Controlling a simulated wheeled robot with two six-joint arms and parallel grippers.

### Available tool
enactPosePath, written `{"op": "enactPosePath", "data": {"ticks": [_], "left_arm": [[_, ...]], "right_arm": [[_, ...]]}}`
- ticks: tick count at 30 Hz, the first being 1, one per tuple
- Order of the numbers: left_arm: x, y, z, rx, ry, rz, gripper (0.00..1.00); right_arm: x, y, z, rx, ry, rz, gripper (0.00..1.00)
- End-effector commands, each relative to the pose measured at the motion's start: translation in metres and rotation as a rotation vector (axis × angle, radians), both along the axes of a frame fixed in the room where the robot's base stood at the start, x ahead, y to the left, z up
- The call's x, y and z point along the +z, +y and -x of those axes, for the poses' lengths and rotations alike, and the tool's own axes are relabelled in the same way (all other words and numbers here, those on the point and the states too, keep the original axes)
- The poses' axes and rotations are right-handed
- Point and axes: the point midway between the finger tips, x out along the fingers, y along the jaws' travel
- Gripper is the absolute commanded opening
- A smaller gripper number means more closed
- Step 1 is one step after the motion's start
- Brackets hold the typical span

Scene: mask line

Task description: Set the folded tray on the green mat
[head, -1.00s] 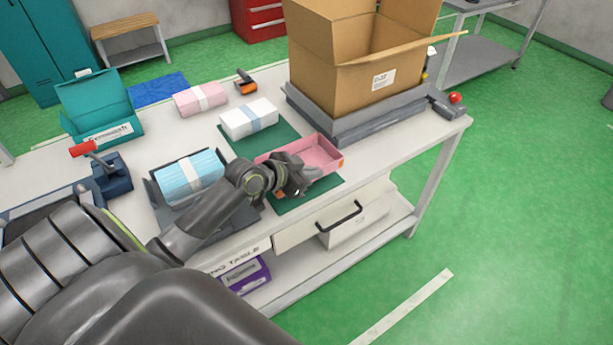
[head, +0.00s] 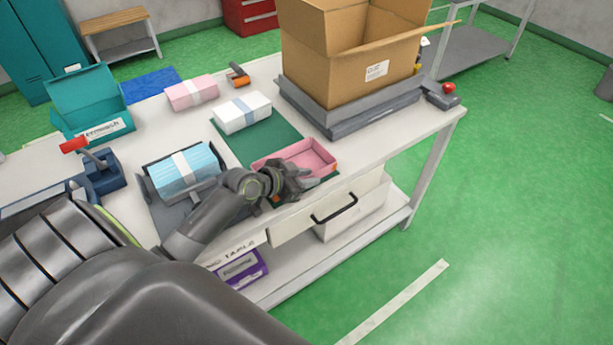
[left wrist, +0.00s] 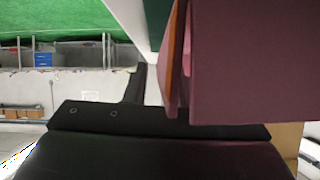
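The folded pink tray (head: 312,158) is an open shallow box near the front edge of the table, over the front part of the green mat (head: 262,138). A strip of mat shows at its near right corner; it looks flat and level on the mat. My left gripper (head: 296,182) is at the tray's near left wall. In the left wrist view, the tray (left wrist: 245,65) fills the upper right and hides one finger. The other left finger (left wrist: 134,85) stands apart from the wall with a gap, so it looks open. My right gripper is not in view.
A white pack (head: 242,112) lies on the mat's far part. A blue pack (head: 183,170) sits in a grey holder to the left. A large cardboard box (head: 350,65) stands on a grey platform (head: 355,112) behind.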

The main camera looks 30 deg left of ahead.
Motion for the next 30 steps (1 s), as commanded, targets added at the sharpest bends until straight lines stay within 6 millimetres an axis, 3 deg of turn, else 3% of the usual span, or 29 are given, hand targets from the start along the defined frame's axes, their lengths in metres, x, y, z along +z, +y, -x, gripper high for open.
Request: {"op": "enactPosePath", "data": {"ticks": [8,11,21,30], "left_arm": [[0.004,0.0,0.0,0.0,0.0,-0.001,0.24],[0.007,0.005,0.009,0.0,-0.001,-0.005,0.24],[0.039,0.025,0.064,-0.002,0.003,-0.007,0.24],[0.057,0.035,0.094,0.0,0.0,-0.003,0.24]], "right_arm": [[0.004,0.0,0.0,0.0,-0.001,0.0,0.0],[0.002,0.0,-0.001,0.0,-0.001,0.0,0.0],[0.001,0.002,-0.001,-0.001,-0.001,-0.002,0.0],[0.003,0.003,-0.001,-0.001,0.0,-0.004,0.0]]}}
